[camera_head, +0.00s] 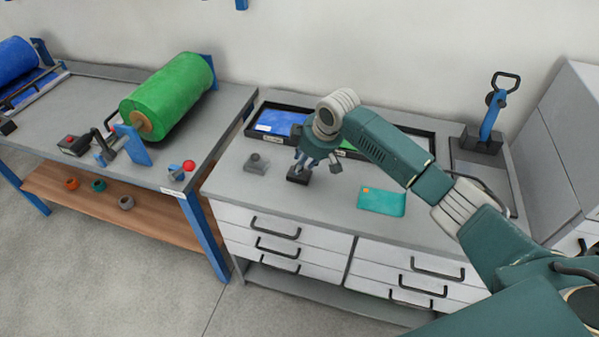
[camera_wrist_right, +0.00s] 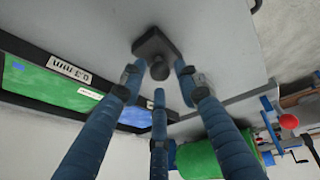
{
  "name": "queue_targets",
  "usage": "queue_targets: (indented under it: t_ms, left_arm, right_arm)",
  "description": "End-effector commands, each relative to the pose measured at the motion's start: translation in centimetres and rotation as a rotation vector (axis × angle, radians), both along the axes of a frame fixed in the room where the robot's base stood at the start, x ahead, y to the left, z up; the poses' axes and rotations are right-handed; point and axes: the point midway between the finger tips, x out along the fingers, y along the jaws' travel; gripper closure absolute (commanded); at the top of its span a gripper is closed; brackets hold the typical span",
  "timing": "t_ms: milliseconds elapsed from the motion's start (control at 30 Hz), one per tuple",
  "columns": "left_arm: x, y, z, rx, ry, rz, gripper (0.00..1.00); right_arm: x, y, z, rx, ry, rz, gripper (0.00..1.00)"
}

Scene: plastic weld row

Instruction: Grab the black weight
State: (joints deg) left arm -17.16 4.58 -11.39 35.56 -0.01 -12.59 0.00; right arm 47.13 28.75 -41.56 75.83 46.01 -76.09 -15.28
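The black weight (camera_head: 298,177) is a small dark block on the grey bench top, near the front left of the drawer bench. In the right wrist view the weight (camera_wrist_right: 150,42) shows a square base with a round knob. My right gripper (camera_head: 317,165) is just above it, pointing down. Its three blue fingers (camera_wrist_right: 158,80) are spread around the knob with gaps visible, so it is open and appears empty. The gripper covers part of the weight in the head view. My left gripper is not in view.
A grey weight (camera_head: 256,163) stands to the left. A black tray (camera_head: 247,131) with blue and green sheets lies behind the gripper. A teal sheet (camera_head: 381,201) lies to the right. A roll table (camera_head: 85,137) with a green roll (camera_head: 170,97) stands further left.

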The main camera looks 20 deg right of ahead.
Motion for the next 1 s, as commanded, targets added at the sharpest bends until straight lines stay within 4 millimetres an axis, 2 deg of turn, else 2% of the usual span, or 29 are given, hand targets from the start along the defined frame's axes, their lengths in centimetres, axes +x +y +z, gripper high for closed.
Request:
queue_targets:
  t_ms: [200, 433, 467, 600, 1000]
  left_arm:
    - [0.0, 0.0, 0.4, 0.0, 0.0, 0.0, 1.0]
    - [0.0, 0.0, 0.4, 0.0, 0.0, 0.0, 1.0]
    - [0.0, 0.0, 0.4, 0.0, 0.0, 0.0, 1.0]
    - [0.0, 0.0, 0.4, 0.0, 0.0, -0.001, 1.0]
    - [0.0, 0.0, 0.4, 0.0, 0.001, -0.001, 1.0]
  right_arm:
    - [0.9, 0.3, -2.1, -0.001, 0.0, -0.001, 0.68]
    - [0.9, 0.3, -2.2, -0.002, -0.001, 0.0, 0.68]
    - [0.9, 0.3, -2.2, -0.001, -0.001, -0.001, 0.72]
    - [0.9, 0.3, -2.2, -0.001, -0.001, -0.001, 1.0]
    - [1.1, 0.4, -1.9, 0.001, -0.005, -0.001, 1.0]
